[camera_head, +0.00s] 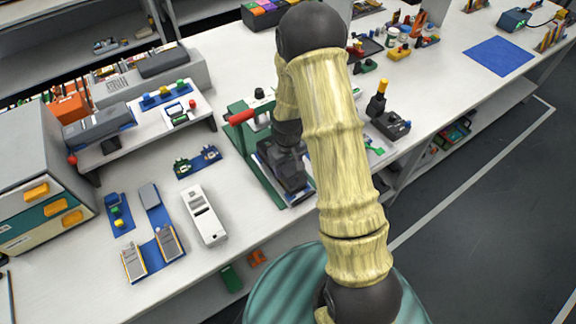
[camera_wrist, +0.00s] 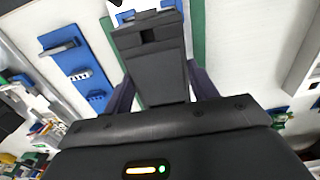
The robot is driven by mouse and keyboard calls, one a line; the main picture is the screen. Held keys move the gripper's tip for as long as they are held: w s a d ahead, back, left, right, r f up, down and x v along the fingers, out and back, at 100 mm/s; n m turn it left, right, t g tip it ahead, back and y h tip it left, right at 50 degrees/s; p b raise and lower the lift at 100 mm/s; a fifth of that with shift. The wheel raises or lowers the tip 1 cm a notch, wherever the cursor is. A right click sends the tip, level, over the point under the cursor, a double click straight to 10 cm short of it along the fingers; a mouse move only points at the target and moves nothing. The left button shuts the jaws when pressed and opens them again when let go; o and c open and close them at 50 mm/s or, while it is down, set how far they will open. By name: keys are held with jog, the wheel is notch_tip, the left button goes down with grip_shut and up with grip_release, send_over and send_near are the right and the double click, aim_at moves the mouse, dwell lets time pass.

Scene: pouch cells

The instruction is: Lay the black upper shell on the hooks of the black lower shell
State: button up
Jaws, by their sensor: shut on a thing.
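My gripper (camera_head: 288,172) is low over the green-edged stand on the bench, partly hidden behind my arm. In the wrist view my gripper (camera_wrist: 160,92) is shut on a black shell (camera_wrist: 150,62), a long flat piece with a small rectangular opening near its far end. It lies between the two dark fingers and points away from the wrist. I take it for the upper shell. I cannot make out the lower shell or its hooks. The green stand (camera_head: 252,172) has a red handle (camera_head: 241,118) at its upper left. I cannot tell whether the held shell touches anything.
A white device (camera_head: 204,216) lies left of the stand. Blue holders (camera_head: 160,238) stand farther left. A small raised shelf (camera_head: 142,133) with dark pieces is behind them. A black unit with a yellow-topped post (camera_head: 378,105) stands right of my arm. Bare bench lies around the white device.

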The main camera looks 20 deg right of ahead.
jog(key=shift+f+b, duration=0.45)
jog(key=shift+f, duration=0.25)
jog(key=o, duration=1.1)
jog(key=shift+c, duration=0.2)
jog(key=shift+r, duration=0.15)
notch_tip(320, 180, up, 17)
jog(key=b, duration=0.1)
